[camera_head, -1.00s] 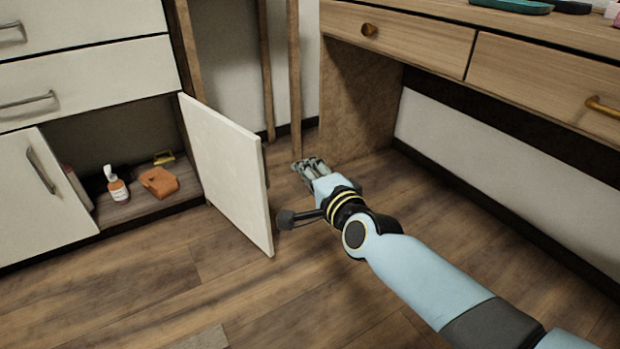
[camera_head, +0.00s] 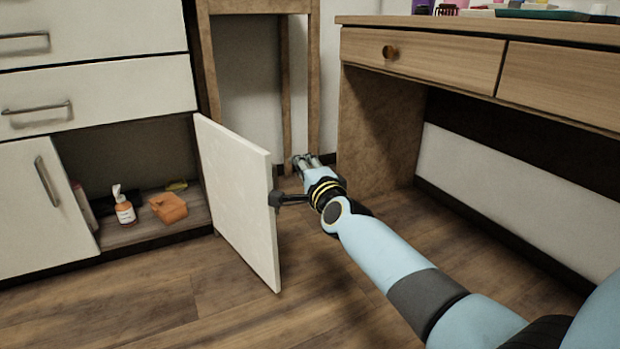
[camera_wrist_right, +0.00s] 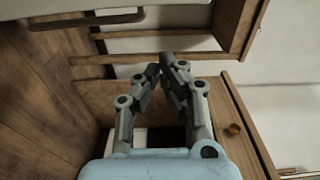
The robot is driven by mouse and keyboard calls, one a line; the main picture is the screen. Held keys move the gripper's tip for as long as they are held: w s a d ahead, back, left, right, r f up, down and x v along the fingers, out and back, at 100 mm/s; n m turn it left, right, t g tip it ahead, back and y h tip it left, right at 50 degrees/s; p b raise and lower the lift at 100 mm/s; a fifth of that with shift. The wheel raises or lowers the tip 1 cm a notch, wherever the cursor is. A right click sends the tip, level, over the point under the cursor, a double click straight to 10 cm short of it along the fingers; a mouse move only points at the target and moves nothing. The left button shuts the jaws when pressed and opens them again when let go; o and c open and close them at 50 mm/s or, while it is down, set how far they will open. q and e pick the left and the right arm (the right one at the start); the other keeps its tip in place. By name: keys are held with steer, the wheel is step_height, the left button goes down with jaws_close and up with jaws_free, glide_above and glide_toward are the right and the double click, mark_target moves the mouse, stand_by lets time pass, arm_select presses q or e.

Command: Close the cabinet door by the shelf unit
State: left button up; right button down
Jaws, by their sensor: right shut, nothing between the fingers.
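The white cabinet door (camera_head: 238,196) stands wide open in the head view, swung out from the low cabinet toward me. Behind it the cabinet's open compartment (camera_head: 140,232) shows its wooden floor. My right gripper (camera_head: 306,161) is just right of the door, on its outer side, low over the floor near the desk's side panel. In the right wrist view its fingers (camera_wrist_right: 166,68) come together at the tips with nothing between them. A dark wrist-mounted part reaches left to the door's free edge; I cannot tell if it touches. My left gripper is out of view.
A white bottle with an orange label (camera_head: 124,209) and an orange item (camera_head: 168,207) sit inside the compartment. A wooden stand (camera_head: 313,80) is behind the door. A desk (camera_head: 420,53) stands right of my arm. The floor (camera_head: 150,300) in front is clear.

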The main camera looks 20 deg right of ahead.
steer(key=shift+s+a, duration=0.2)
steer(key=shift+a, duration=0.8)
steer(key=shift+s+a, duration=0.15)
steer(key=shift+a, duration=0.8)
steer(key=shift+a, duration=0.1)
